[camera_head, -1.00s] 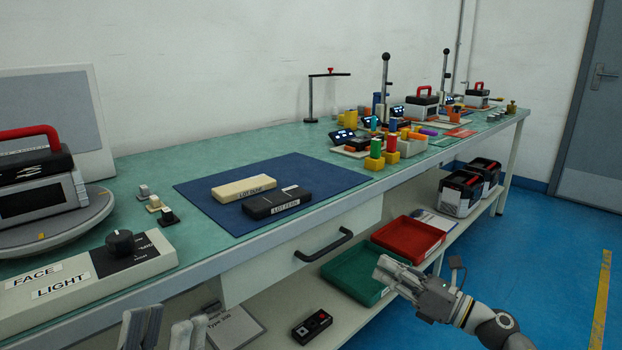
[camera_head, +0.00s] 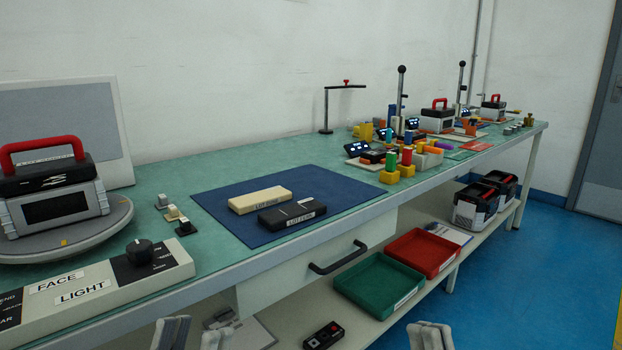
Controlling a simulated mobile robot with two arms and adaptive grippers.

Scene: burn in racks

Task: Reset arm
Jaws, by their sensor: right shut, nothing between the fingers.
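My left gripper (camera_head: 192,334) shows at the bottom edge, left of the middle, in front of the bench. Its two grey fingers point up and stand apart with nothing visible between them, so it is open. My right gripper (camera_head: 430,337) shows at the bottom edge, right of the middle, in front of the lower shelf. Only its finger ends are visible; it is shut and empty. Both arms behind the grippers are out of the picture.
The bench (camera_head: 160,272) carries a turntable with a red-handled device (camera_head: 52,190), a FACE/LIGHT control box (camera_head: 90,290) and a blue mat (camera_head: 228,209) with two labelled blocks. A drawer handle (camera_head: 338,258) juts out. Green (camera_head: 380,305) and red (camera_head: 425,265) trays sit below. Blue floor at right is clear.

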